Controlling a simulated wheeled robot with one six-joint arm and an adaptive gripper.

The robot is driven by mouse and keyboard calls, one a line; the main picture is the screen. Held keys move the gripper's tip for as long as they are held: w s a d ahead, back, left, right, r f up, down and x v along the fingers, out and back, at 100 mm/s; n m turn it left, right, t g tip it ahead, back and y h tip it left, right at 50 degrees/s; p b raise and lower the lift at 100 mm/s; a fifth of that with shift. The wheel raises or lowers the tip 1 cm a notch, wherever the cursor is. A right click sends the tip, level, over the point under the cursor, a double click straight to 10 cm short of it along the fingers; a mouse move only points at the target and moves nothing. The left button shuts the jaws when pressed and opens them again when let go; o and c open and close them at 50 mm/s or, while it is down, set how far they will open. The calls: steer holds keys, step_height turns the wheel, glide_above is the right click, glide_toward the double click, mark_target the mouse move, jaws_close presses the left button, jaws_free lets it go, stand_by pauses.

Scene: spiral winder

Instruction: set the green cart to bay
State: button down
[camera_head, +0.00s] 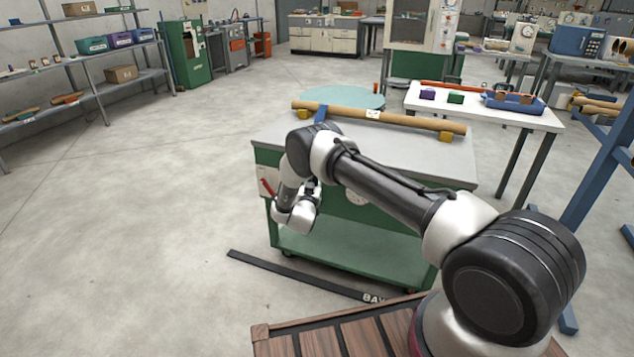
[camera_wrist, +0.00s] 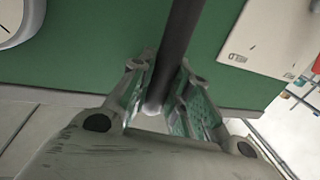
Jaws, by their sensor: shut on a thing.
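The green cart (camera_head: 385,225) stands in front of me, with a grey top and a lower green shelf. Its green side (camera_wrist: 90,55) fills much of the wrist view. My gripper (camera_wrist: 160,90) is shut on a dark round bar (camera_wrist: 182,35) at the cart's side. In the head view my wrist covers the gripper and most of that bar. A black floor strip (camera_head: 290,274) with partly hidden "BAY" lettering lies on the near side of the cart, a little apart from its lower shelf.
A long brown tube (camera_head: 385,117) lies across yellow blocks on the cart top. A white table (camera_head: 535,118) with small blocks and a blue tray (camera_head: 512,103) stands right behind. A blue frame (camera_head: 600,170) is at right. A slatted wooden surface (camera_head: 320,340) is nearest. Floor at left is clear.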

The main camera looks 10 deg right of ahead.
steer(key=c, duration=1.3)
jaws_free()
steer(key=v, duration=1.2)
